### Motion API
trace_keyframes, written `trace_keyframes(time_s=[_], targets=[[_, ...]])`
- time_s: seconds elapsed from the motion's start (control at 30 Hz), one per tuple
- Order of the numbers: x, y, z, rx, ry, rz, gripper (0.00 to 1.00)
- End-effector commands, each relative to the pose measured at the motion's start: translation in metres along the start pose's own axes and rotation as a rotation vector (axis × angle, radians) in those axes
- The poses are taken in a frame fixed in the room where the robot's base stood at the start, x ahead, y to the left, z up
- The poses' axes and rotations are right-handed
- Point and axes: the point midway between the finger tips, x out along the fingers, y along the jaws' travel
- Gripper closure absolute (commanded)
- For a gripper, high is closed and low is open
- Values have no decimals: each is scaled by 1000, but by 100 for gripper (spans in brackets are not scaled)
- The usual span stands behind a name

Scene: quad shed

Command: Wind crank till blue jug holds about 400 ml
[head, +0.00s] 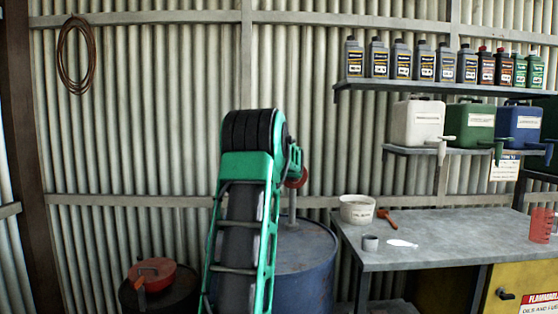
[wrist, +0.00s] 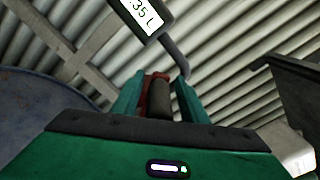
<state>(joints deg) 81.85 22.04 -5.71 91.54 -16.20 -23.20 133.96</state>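The blue drum (head: 303,262) stands behind my arm, with a grey pump pipe (head: 292,205) rising from its top. A red part of the pump (head: 297,180) shows beside my gripper (head: 296,158) in the head view. In the wrist view, the green fingers of my gripper (wrist: 162,98) are closed around the crank's dark grip (wrist: 186,100), with a red part of the crank (wrist: 154,92) just beyond. A meter display (wrist: 142,14) reads ".35 L", with its left part cut off. I cannot make out a blue jug; my arm hides part of the drum area.
Jerrycans (head: 418,122) and bottles (head: 401,60) line shelves above. A red-topped drum (head: 152,273) stands left.

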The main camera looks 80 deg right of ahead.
Motion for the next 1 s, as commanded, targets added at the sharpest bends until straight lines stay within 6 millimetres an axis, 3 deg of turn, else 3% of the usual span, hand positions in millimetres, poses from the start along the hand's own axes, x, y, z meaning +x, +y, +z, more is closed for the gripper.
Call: trace_keyframes(time_s=[0.6,1.0], targets=[[-93,2,3,-3,1,-3,60],[-103,3,2,-3,2,-2,60]])
